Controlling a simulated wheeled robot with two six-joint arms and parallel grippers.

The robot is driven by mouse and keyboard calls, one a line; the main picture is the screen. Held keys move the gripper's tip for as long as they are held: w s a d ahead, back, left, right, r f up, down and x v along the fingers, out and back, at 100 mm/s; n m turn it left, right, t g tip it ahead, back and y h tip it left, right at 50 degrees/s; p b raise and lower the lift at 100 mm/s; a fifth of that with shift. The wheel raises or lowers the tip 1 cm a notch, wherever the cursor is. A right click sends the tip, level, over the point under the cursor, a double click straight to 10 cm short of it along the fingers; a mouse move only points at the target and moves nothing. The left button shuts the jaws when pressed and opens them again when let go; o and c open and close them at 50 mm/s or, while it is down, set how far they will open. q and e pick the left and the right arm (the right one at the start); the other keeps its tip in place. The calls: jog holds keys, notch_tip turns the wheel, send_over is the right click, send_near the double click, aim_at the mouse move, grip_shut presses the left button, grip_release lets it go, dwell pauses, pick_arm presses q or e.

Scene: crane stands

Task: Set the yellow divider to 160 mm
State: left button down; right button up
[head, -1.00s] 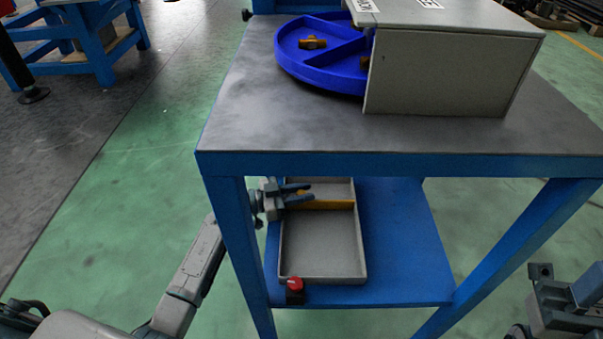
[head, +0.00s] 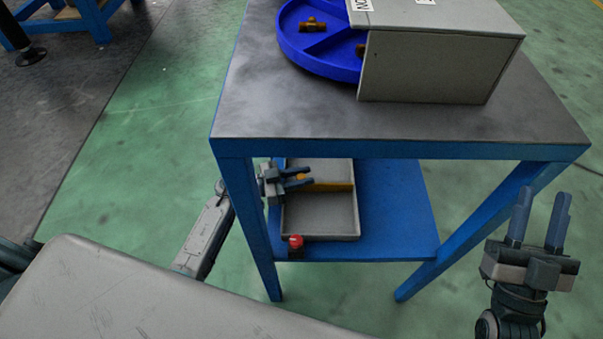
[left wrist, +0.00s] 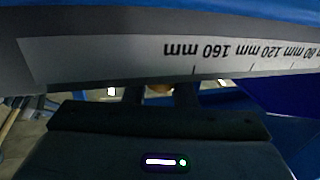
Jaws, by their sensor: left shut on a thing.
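The yellow divider (head: 335,187) lies across the grey tray (head: 357,222) on the lower shelf, nearer the tray's far end. My left gripper (head: 304,178) reaches in from the left past the table leg and is shut on the divider's left end. In the left wrist view a small yellow part (left wrist: 160,88) shows between the dark fingers. Above it is the scale (left wrist: 240,50), upside down, with marks including 80, 120 and 160 mm. The yellow part is slightly left of the 160 mm tick. My right gripper (head: 539,218) is open and empty, right of the table.
The blue table's top (head: 300,115) and front edge hang over the shelf (head: 398,215). A red button (head: 296,242) stands at the tray's front left corner. A blue round tray (head: 320,60) with brown fittings and a grey box (head: 435,65) stand on top.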

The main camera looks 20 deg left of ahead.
pick_arm(q)
jog(key=c, duration=1.2)
grip_release()
jog(key=shift+s+a, duration=0.25)
jog(key=shift+a, duration=0.25)
jog(key=p+v, duration=0.1)
jog(key=v, duration=0.8)
jog(key=shift+s+a, duration=0.25)
jog(key=shift+a, duration=0.05)
pick_arm(e)
notch_tip(320, 180, down, 6)
jog(key=w+m+g, duration=0.1)
jog(key=w+g, duration=0.1)
jog(key=g, duration=0.2)
jog(key=shift+h, duration=0.4)
